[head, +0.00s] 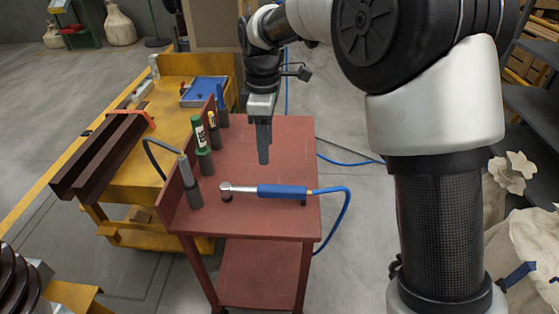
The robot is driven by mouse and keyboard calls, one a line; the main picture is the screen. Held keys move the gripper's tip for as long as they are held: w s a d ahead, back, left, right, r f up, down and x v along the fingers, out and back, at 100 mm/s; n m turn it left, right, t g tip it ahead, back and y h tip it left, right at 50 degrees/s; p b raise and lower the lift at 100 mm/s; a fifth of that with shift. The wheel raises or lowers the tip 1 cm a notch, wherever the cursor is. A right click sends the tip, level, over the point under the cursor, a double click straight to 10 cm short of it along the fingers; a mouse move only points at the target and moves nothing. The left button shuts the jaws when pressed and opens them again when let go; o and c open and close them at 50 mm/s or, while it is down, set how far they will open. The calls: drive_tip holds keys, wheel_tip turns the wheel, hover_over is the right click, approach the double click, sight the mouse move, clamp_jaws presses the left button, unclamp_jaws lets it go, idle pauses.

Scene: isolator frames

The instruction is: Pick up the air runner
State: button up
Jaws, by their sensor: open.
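The air runner (280,191) lies across the front part of the red cart's top. It has a silver head at its left end, a blue grip, and a blue hose (347,215) leaving its right end and drooping over the cart's right side. Small dark supports show under its head and near its right end. My gripper (263,160) points down over the middle of the red cart (290,145), behind the air runner in the picture and apart from it. It is open and holds nothing. From this side its fingers overlap, so the gap between them is hidden.
Upright tools stand along the cart's left panel: a grey one with a cable (189,182), a green one (202,147), a yellow-topped one (214,130) and a blue one (222,106). A yellow bench (170,120) with brown beams (105,155) stands left. The cart top's right rear is clear.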

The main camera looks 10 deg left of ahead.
sight(266, 187)
drive_tip(key=f+b, duration=0.1)
drive_tip(key=f, duration=0.5)
drive_tip(key=f+b, duration=0.1)
drive_tip(key=f, duration=0.5)
drive_tip(key=w+f+b, duration=0.1)
drive_tip(key=f+b, duration=0.1)
drive_tip(key=f, duration=0.3)
drive_tip(key=shift+a+f, duration=0.3)
drive_tip(key=shift+f, duration=0.1)
drive_tip(key=shift+r, duration=0.1)
clamp_jaws()
